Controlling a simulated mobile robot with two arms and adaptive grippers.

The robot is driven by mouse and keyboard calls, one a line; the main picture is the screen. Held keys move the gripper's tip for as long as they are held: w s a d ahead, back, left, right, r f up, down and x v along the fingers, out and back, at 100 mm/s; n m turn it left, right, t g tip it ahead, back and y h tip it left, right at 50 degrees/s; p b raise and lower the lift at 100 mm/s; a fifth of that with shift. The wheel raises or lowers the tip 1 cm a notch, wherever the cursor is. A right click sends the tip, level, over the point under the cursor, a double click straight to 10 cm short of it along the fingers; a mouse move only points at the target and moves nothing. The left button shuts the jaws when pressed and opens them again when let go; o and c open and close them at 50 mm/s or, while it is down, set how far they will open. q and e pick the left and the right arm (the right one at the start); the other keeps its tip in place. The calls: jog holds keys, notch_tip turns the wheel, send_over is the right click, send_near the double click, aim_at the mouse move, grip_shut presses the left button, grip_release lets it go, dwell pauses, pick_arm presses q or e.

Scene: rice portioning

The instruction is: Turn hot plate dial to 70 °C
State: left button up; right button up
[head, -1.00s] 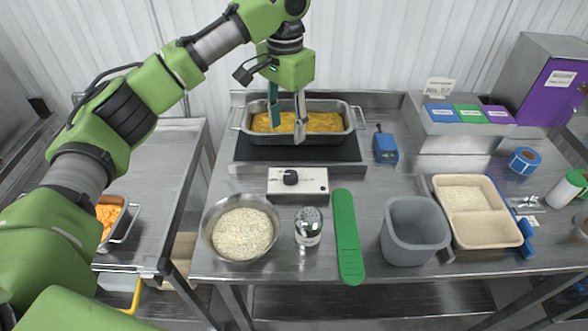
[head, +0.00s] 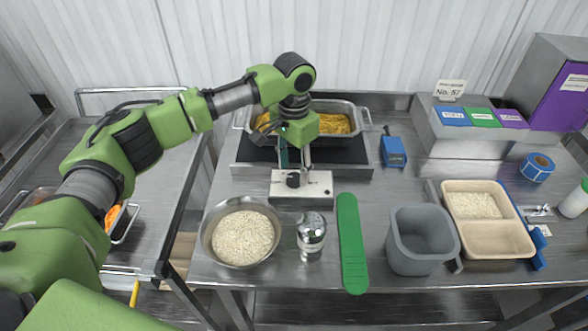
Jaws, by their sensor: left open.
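The hot plate is a dark flat plate (head: 350,172) at the back of the steel table, with a white control box (head: 318,190) at its front. A black dial (head: 293,180) sits on the left part of the box. A metal pan (head: 357,120) of yellow food stands on the plate, partly hidden by my left arm. My left gripper (head: 295,168) is open and points down at the dial, its fingertips just above or beside it. I cannot tell whether they touch the dial. My right gripper is out of view.
In front of the box stand a bowl of rice (head: 242,236), a shaker (head: 311,233) and a green flat strip (head: 351,243). A grey container (head: 420,240) and a two-part tray (head: 503,238) stand right. A blue device (head: 394,152) is beside the plate.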

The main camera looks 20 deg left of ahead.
pick_arm(q)
jog(key=shift+f, duration=1.1)
jog(key=c, duration=1.1)
